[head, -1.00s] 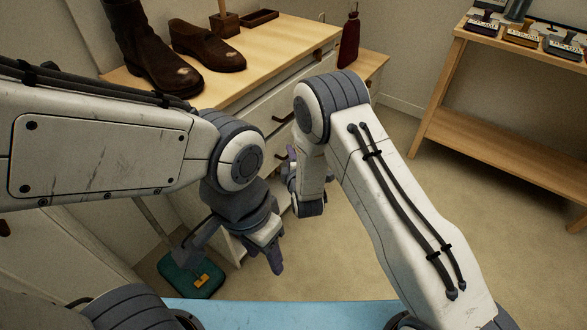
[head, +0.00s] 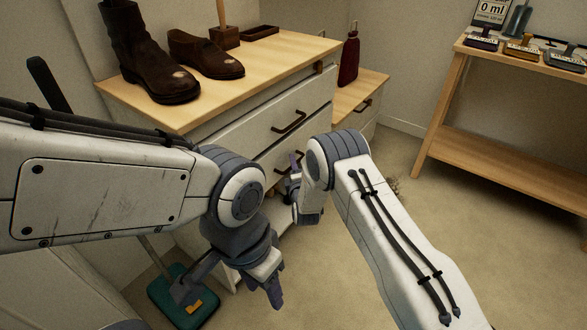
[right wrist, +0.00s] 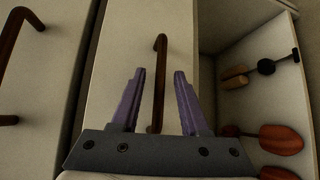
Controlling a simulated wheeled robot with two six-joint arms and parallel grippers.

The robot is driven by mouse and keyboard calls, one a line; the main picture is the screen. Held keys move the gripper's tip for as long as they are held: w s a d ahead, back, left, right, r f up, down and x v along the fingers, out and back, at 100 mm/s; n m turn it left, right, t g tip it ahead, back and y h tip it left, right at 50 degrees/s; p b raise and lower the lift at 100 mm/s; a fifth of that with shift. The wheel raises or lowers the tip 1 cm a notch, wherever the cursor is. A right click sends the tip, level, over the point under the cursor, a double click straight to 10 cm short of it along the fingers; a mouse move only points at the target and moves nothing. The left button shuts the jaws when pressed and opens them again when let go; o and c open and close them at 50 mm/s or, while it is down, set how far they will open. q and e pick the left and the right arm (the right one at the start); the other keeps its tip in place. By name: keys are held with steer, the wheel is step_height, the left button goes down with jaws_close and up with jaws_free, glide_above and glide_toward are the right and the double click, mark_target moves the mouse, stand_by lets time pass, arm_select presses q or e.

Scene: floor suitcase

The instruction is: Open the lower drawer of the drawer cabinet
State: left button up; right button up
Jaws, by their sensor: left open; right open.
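The drawer cabinet (head: 232,130) stands at the centre of the head view, with an upper drawer (head: 270,122) and a lower drawer below it, partly hidden by my right arm. That gripper is open, with a gap on both sides of the handle. My left gripper (head: 276,290) is open, pointing down in front of the cabinet, away from the handles.
An open compartment (right wrist: 228,95) beside the lower drawer in the wrist view holds brushes and reddish items. A green floor tool head (head: 172,288) lies at lower left.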

steer(key=shift+w, duration=0.15)
jaws_close()
stand_by(1.4)
